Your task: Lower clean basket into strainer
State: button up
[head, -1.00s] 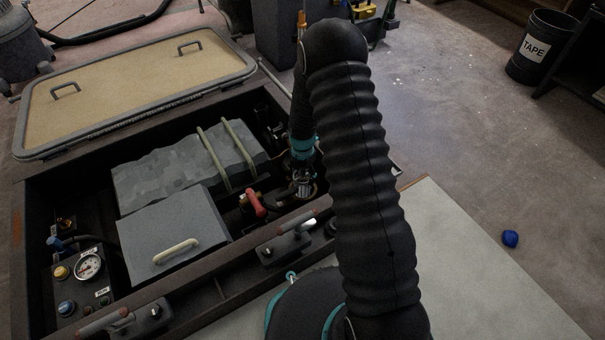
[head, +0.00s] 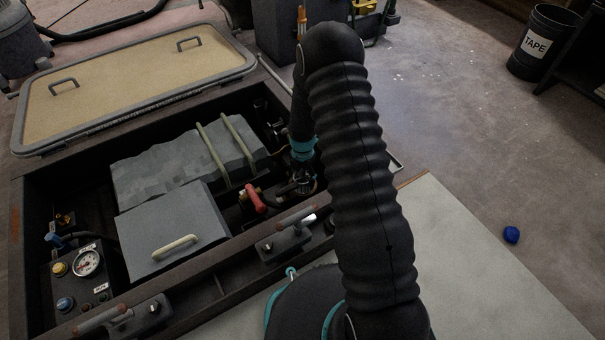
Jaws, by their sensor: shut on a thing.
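My gripper (head: 302,182) is at the right end of the open engine compartment, below the teal wrist band and partly behind my arm. It is shut on the clean basket, which is small and dark here and hard to make out from the fingers. The strainer's rim and body cannot be told apart from the dark fittings around the fingertips. I cannot tell whether the basket is inside the strainer or above it. A red valve handle (head: 256,199) is just left of the gripper.
The grey engine cover (head: 172,232) with a pale handle fills the compartment's middle. The hatch lid (head: 130,85) lies open behind. A gauge panel (head: 86,263) is at left. Latches (head: 286,236) line the front edge. A blue lump (head: 511,235) and a TAPE bin (head: 540,45) are at right.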

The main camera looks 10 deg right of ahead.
aim_at(303, 181)
jog(key=shift+f, duration=1.55)
jog(key=o, duration=1.2)
jog(key=shift+o, duration=0.2)
jog(key=shift+r, duration=0.1)
notch_tip(303, 181, up, 12)
jog(key=shift+f, duration=0.1)
